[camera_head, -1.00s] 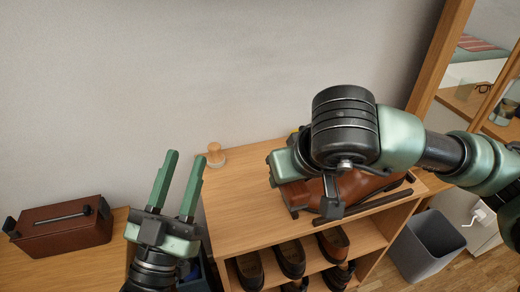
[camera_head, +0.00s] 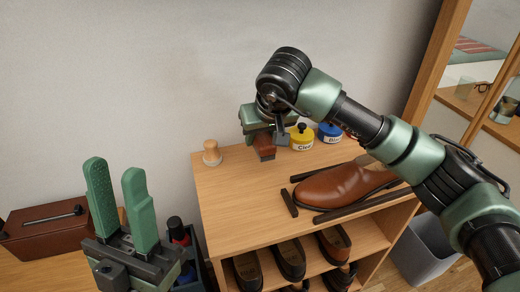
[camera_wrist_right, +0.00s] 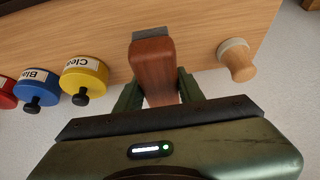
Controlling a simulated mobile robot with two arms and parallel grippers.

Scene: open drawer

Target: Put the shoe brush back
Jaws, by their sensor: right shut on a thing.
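The shoe brush (camera_head: 265,147) has a reddish-brown wooden back. My right gripper (camera_head: 262,138) is shut on it at the back of the cabinet top. In the right wrist view the brush (camera_wrist_right: 153,62) sits between the green fingers, with a grey strip, probably bristles, at its far end. Whether it touches the wood I cannot tell. My left gripper (camera_head: 112,170) is open and empty, its fingers pointing up, left of the cabinet.
A wooden knob-shaped item (camera_head: 212,153) stands left of the brush. Yellow (camera_head: 302,138) and blue (camera_head: 329,132) tins stand to its right. A brown shoe (camera_head: 342,186) lies among dark bars on the cabinet top (camera_head: 235,205). The front left top is clear.

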